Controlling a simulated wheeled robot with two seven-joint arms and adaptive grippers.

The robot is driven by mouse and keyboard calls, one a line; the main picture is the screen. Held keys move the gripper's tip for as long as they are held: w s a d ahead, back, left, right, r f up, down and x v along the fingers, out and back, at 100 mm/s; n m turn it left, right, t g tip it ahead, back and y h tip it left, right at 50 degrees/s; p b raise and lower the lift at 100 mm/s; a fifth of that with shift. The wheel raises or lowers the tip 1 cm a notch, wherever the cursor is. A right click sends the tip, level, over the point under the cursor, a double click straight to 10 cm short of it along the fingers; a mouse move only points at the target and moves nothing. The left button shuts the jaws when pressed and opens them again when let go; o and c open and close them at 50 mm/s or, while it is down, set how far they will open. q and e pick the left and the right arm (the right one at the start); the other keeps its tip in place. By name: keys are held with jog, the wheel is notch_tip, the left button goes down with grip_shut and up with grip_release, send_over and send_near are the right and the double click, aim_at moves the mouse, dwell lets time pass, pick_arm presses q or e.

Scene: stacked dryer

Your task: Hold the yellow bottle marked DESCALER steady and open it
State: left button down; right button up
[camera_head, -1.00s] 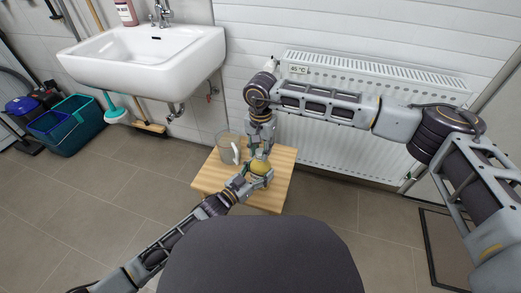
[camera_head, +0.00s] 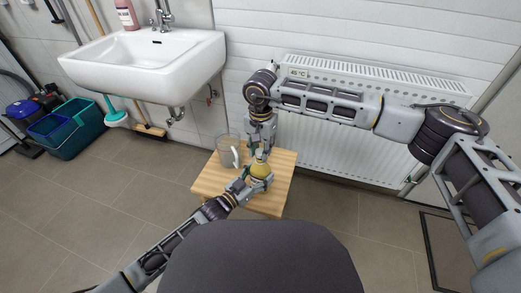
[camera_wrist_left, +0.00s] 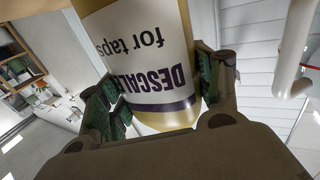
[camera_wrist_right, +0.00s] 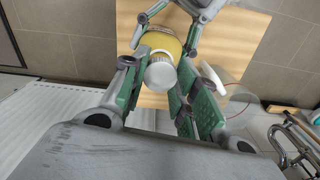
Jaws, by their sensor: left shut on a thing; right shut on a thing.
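The yellow bottle (camera_head: 261,171) stands over the small wooden table (camera_head: 268,203). Its DESCALER label shows upside down in the left wrist view (camera_wrist_left: 155,60). My left gripper (camera_head: 250,182) is shut around the bottle's body from the near left, with a green-padded finger on each side. My right gripper (camera_head: 258,152) is above the bottle, pointing down. In the right wrist view its green-padded fingers (camera_wrist_right: 155,88) are shut on the white cap (camera_wrist_right: 160,74), which is in line with the bottle. I cannot tell whether there is a gap between cap and bottle neck.
A clear jug with a white handle (camera_head: 228,152) stands on the table, left of the bottle and close to my right gripper. A white radiator (camera_head: 340,150) is behind, a sink (camera_head: 145,65) at upper left. Teal buckets (camera_head: 70,125) stand far left.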

aim_at(261, 152)
jog(key=shift+r, duration=0.15)
jog(key=shift+r, duration=1.9)
pick_arm(q)
jog(key=shift+c, duration=1.1)
grip_release()
jog(key=shift+s, duration=0.1)
jog(key=v, duration=1.2)
